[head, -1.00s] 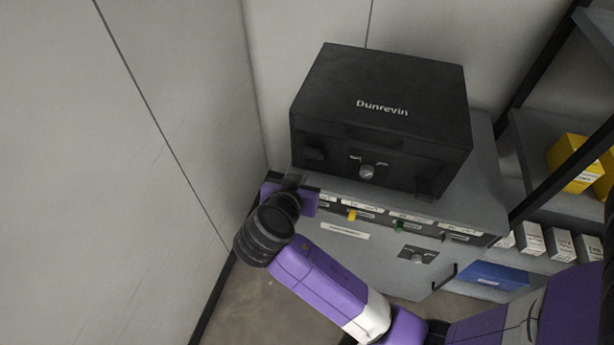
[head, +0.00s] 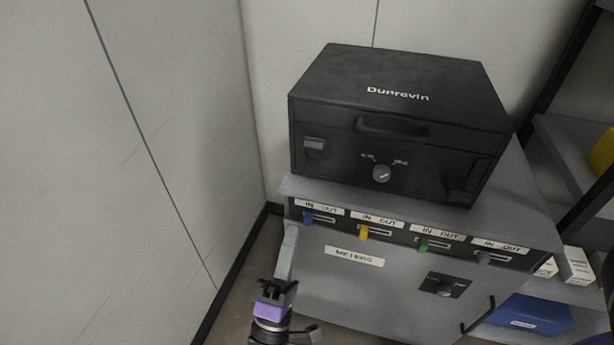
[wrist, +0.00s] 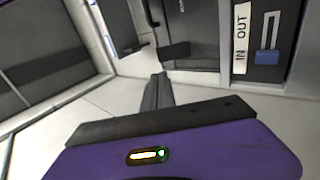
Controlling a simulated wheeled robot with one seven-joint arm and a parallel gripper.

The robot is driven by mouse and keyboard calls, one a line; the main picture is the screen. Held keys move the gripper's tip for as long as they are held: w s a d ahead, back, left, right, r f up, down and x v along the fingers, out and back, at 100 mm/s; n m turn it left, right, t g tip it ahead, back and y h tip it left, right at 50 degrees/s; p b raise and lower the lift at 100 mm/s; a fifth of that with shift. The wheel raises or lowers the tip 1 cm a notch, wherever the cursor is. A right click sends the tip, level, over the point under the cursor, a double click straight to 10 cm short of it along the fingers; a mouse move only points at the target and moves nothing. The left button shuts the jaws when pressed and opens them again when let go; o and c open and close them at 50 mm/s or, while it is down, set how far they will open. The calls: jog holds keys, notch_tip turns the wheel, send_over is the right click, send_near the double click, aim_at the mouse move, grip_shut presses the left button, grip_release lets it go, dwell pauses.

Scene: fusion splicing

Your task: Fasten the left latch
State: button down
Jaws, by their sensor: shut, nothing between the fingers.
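The black Dunrevin case (head: 400,105) stands shut on top of the grey cabinet (head: 370,265). Its left latch (head: 314,145) is a small block at the upper left of the front face, near the lid seam; it also shows in the wrist view (wrist: 172,51). I cannot tell whether it is fastened. The right latch (head: 460,184) sits lower on the front and projects outward. My gripper (head: 279,287) is shut and empty, low in front of the cabinet's left side, below and apart from the left latch. Its fingers show in the wrist view (wrist: 157,92).
A row of sliders with IN/OUT labels runs along the cabinet's top front; the blue slider (head: 308,218) is leftmost. A dial (head: 381,173) is on the case front. The wall (head: 150,150) is close on the left. Shelves (head: 570,155) with boxes stand at the right.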

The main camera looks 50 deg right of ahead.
aim_at(311, 146)
jog(key=p+x, duration=0.2)
jog(key=x, duration=1.2)
jog(key=shift+p, duration=0.3)
jog(key=r+y+p, duration=0.1)
jog(key=p, duration=0.1)
jog(key=r+p, duration=0.1)
jog(key=p, duration=0.1)
jog(key=shift+w+d+g+y, duration=0.1)
jog(key=shift+d+g+y, duration=0.2)
jog(key=shift+y, duration=0.1)
jog(key=y+p, duration=0.1)
jog(key=p, duration=0.1)
jog(key=d+r+y+p, duration=0.1)
jog(key=p, duration=0.2)
jog(key=shift+w+r+g, duration=0.2)
jog(key=shift+r+g, duration=0.05)
jog(key=shift+g, duration=0.15)
jog(key=y+p, duration=0.1)
jog(key=p, duration=0.1)
jog(key=d+y+p, duration=0.1)
jog(key=p, duration=0.1)
jog(key=shift+w+d+r+g, duration=0.2)
jog(key=shift+w+r+g, duration=0.1)
jog(key=shift+g, duration=0.1)
jog(key=shift+d+y, duration=0.3)
jog(key=shift+w+d, duration=0.1)
jog(key=shift+d, duration=0.05)
